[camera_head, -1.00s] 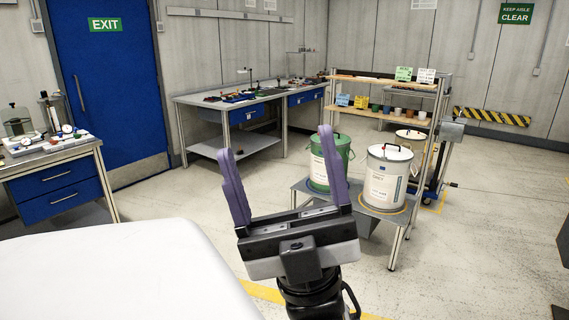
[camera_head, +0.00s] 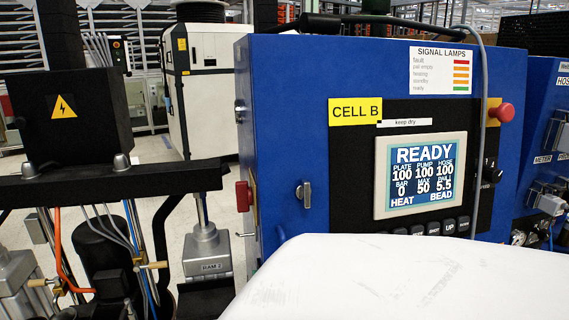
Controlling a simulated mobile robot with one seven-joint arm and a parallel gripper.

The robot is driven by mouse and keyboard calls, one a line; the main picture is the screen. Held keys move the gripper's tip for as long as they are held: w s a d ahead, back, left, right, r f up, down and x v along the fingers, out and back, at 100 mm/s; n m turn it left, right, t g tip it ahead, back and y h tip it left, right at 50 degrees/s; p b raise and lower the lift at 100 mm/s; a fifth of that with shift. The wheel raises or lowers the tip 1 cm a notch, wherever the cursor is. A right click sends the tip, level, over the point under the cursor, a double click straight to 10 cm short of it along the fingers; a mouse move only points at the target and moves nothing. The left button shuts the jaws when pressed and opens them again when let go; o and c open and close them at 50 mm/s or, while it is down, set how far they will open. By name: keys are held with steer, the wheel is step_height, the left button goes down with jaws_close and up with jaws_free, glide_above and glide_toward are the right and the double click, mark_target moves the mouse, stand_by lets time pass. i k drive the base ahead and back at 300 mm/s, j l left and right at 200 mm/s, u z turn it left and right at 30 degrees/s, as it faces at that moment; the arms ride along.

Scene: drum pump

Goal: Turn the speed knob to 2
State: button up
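No knob marked as the speed knob can be made out. A blue control cabinet (camera_head: 280,130) labelled CELL B fills the middle and right. Its screen (camera_head: 427,175) reads READY, with PLATE, PUMP and HOSE at 100, BAR 0, MAX 50 and a last value of 5.5. A row of black buttons (camera_head: 447,228) below the screen is partly hidden by a white surface in front. A small black control (camera_head: 492,172), seen edge-on, sits right of the screen. A red mushroom button (camera_head: 501,113) sits above it. My gripper is not in view.
A black beam (camera_head: 130,183) carries a black box (camera_head: 65,118) with a warning sign. A cylinder labelled RAM 2 (camera_head: 207,257) stands below. A white machine (camera_head: 205,90) stands behind.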

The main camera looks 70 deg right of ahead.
mark_target(493, 175)
steer(key=k+l+z, duration=0.15)
steer(key=z, duration=2.2)
